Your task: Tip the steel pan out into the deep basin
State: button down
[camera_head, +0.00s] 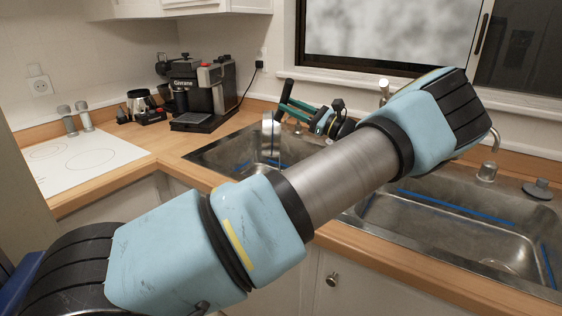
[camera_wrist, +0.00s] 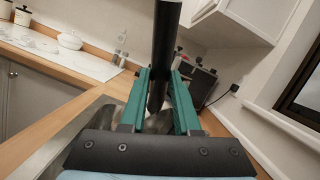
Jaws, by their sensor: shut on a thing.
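My gripper (camera_head: 286,106) has green fingers and is shut on the black handle (camera_head: 287,90) of the steel pan (camera_head: 270,137). The pan hangs below the fingers, steeply tilted, over the left sink basin (camera_head: 212,157). Its contents cannot be made out. In the wrist view my gripper (camera_wrist: 161,82) has the black handle (camera_wrist: 165,40) between its fingers, and the handle runs up out of the picture. The right basin (camera_head: 455,222) shows partly behind my arm. Which basin is deeper is hard to tell.
A black coffee machine (camera_head: 205,95) stands left behind the sink, with a grinder (camera_head: 141,104) beside it. A white hob (camera_head: 75,160) is at far left. Taps (camera_head: 487,170) and a dark stopper (camera_head: 538,188) sit behind the right basin. The window ledge (camera_head: 420,88) is behind my arm.

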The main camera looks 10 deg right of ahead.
jog(key=shift+d, duration=0.15)
jog(key=w+a+f+n+g+h+p, duration=0.1)
jog(key=a+f+n+g+h+p, duration=0.1)
jog(key=a, duration=0.8)
jog(key=w+a+f+n+g+h+p, duration=0.2)
jog(key=a+h, duration=0.5)
jog(key=a, duration=0.4)
jog(key=w+a+f+n+g+h+p, duration=0.2)
jog(key=a+f+n+g+h, duration=0.1)
jog(key=a, duration=0.7)
notch_tip(320, 180, down, 3)
jog(key=shift+w+a+r+n+g+h+p, duration=0.1)
jog(key=shift+w+a+n+g+h+p, duration=0.3)
jog(key=shift+h, duration=0.6)
jog(key=shift+s+d+f, duration=0.15)
jog(key=shift+s+f, duration=0.05)
